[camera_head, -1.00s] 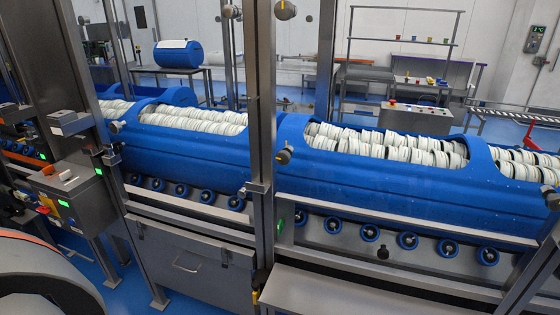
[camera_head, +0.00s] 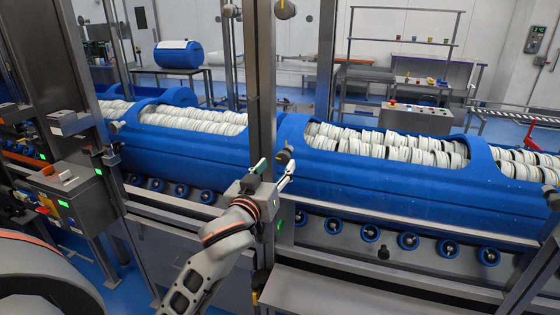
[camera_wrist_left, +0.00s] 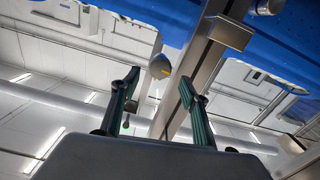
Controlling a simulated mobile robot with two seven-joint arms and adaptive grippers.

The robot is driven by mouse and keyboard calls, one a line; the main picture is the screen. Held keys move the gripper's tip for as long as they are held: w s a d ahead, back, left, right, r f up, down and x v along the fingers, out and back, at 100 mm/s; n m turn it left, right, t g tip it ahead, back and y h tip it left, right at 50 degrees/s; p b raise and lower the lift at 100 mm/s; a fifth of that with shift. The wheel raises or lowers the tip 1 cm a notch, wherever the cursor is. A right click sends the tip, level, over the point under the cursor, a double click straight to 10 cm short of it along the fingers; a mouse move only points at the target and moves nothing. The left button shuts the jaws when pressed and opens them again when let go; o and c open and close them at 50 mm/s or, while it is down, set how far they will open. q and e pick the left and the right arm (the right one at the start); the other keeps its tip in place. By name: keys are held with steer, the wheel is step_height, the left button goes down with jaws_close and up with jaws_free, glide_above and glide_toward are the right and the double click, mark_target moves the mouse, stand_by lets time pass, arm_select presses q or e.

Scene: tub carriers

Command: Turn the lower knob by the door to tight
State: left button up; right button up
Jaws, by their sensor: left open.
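The lower knob (camera_head: 284,155) is dark with a yellow mark and sits on the right side of the steel post (camera_head: 262,80). A grey upper knob (camera_head: 285,10) sits high on the same post. My left gripper (camera_head: 276,167) is open and empty in front of the post, its fingertips just below the lower knob in the head view. In the left wrist view, the lower knob (camera_wrist_left: 160,66) shows between and beyond the spread fingertips (camera_wrist_left: 160,80). I cannot tell how far ahead it is. My right gripper is not in view.
A bracket (camera_wrist_left: 230,32) juts from the post close to my left gripper. Blue drums (camera_head: 400,190) full of white discs lie behind the post. A grey control box (camera_head: 75,195) stands at the left, and a steel ledge (camera_head: 350,294) runs along the front right.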

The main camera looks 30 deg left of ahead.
mark_target(282, 159)
arm_select(q)
steer(key=shift+w+a, duration=0.2)
steer(key=shift+w, duration=0.75)
steer(key=shift+w+a, duration=0.2)
steer(key=shift+w, duration=0.75)
steer(key=c, duration=1.1)
